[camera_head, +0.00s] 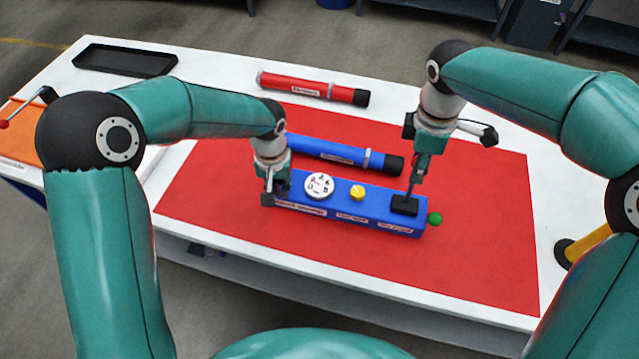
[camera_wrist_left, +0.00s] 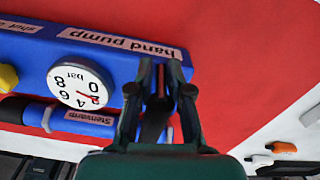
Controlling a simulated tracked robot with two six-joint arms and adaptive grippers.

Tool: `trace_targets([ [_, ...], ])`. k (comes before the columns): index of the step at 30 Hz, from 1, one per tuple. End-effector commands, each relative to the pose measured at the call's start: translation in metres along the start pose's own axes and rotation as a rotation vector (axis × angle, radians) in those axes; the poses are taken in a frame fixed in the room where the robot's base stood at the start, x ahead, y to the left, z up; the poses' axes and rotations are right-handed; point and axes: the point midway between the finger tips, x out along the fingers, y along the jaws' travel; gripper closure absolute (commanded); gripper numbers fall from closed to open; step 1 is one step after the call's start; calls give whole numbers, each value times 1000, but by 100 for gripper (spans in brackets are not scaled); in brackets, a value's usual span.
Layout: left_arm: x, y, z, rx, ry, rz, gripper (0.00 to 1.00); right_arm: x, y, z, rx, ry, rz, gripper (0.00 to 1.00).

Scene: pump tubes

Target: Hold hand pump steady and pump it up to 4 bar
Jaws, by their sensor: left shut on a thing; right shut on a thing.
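The blue hand pump (camera_head: 345,212) lies on the red mat, with a white gauge (camera_head: 319,186), a yellow knob (camera_head: 358,192), a black handle block (camera_head: 404,205) and a green ball (camera_head: 434,218). My left gripper (camera_head: 272,193) is shut on the pump's left end. In the left wrist view its fingers (camera_wrist_left: 160,78) close at that end beside the label "hand pump" (camera_wrist_left: 122,42). The gauge (camera_wrist_left: 78,88) there has a red needle near the 2. My right gripper (camera_head: 410,186) is shut on the handle at the pump's right end, from above.
A blue tube (camera_head: 340,152) lies just behind the pump, and a red tube (camera_head: 310,87) farther back. A black tray (camera_head: 125,60) is at the far left of the white table (camera_head: 215,72). The red mat (camera_head: 470,250) is clear right of the pump.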

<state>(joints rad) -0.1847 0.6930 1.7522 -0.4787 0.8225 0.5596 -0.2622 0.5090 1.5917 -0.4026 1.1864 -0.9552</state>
Motion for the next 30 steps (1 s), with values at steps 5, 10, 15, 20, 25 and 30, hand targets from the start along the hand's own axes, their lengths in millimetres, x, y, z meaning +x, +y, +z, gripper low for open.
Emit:
trace_targets([
  [5,2,-1,2,-1,-6,-2,100,-1,0,-10,-2,-66,3,100],
  [10,2,0,2,-1,-6,-2,100,-1,1,-12,1,-87,5,100],
  [15,2,0,2,-1,-6,-2,100,-1,0,-12,1,-86,4,100],
  [20,2,0,2,-2,-6,-2,100,-1,0,-15,-1,-101,3,100],
  [25,2,0,2,-2,-6,-1,100,0,0,-19,1,-143,3,100],
  [30,2,0,2,-2,-6,-1,100,0,0,-19,1,-141,3,100],
])
